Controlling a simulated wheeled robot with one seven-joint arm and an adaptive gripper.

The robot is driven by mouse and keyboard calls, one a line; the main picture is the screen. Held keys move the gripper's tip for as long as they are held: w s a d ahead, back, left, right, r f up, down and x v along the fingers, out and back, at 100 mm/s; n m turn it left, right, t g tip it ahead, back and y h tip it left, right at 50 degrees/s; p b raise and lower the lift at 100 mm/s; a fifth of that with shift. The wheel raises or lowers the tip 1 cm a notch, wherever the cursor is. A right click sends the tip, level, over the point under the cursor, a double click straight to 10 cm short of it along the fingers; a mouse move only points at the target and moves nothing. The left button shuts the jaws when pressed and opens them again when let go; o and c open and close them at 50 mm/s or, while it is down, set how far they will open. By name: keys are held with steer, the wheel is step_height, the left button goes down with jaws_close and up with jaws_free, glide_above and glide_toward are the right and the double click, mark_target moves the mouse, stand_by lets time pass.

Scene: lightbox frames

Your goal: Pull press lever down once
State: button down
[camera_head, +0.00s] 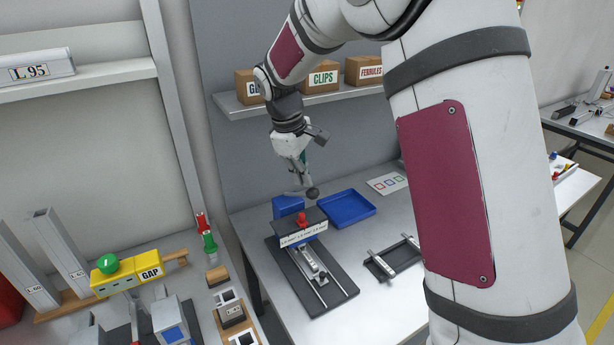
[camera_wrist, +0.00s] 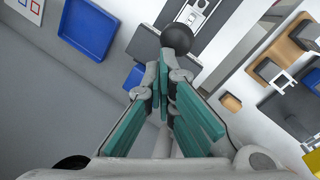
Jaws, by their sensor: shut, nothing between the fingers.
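The press (camera_head: 303,237) stands on the table, with a dark head, a pale label strip and a red knob on top. Its lever ends in a black ball knob (camera_head: 313,192), raised above the back of the press. My gripper (camera_head: 306,182) is just above the knob, pointing down. In the wrist view the black ball (camera_wrist: 176,38) sits just beyond the fingertips (camera_wrist: 164,68). The teal fingers are together with nothing between them. I cannot tell whether the fingertips touch the ball. Most of the lever rod is hidden.
A blue tray (camera_head: 347,209) lies right of the press, with a card of coloured squares behind it. A dark frame with rails (camera_head: 393,259) lies to the front right. A shelf with cardboard boxes (camera_head: 320,77) is on the wall behind my arm. A bench with a yellow GAP fixture (camera_head: 127,273) is left.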

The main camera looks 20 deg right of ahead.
mark_target(309, 192)
steer(key=shift+s+d+f+p, duration=0.15)
steer(key=shift+s+f+p, duration=0.25)
steer(key=shift+s+f, duration=0.45)
steer(key=shift+s+d+f+p, duration=0.15)
steer(key=shift+s+f+p, duration=0.25)
steer(key=shift+s+f, duration=0.45)
stand_by(2.9)
steer(key=shift+w, duration=0.1)
steer(key=w+a+r+b, duration=0.1)
steer(key=w+r+b, duration=0.2)
steer(key=w+r, duration=0.3)
steer(key=shift+r, duration=0.2)
stand_by(1.3)
steer(key=shift+a, duration=0.1)
steer(key=shift+w+a+r+b, duration=0.2)
steer(key=shift+w+r+b, duration=0.4)
steer(key=shift+w+r, duration=0.3)
steer(key=shift+w+a+r+b, duration=0.15)
steer(key=shift+w+r+b, duration=0.55)
steer(key=shift+r, duration=0.25)
